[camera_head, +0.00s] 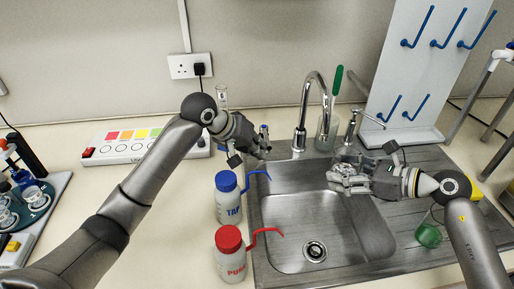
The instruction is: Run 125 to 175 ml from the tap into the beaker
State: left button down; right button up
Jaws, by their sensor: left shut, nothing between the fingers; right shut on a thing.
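The tall chrome tap (312,80) stands behind the steel sink (285,225), its spout curving over the basin. My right gripper (338,180) is over the right part of the basin, shut on what looks like the clear glass beaker (346,157). The fingers hide much of the beaker, and I cannot make out its water level or markings. The beaker is to the right of the spout and lower than it. My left gripper (264,148) is shut and empty beside the sink's back left corner, left of the tap. I cannot make out any running water.
Blue-capped (227,197) and red-capped (230,254) wash bottles stand along the sink's left edge. A glass with a green-handled brush (337,80) and a small chrome tap (352,125) are behind the sink. A white peg board (425,70) stands back right. A green item (428,236) lies on the drainer.

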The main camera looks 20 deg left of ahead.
pick_arm(q)
jog(key=shift+d, duration=0.1)
jog(key=v, duration=1.2)
pick_arm(e)
jog(key=shift+d, duration=0.1)
pick_arm(q)
jog(key=shift+w, duration=0.15)
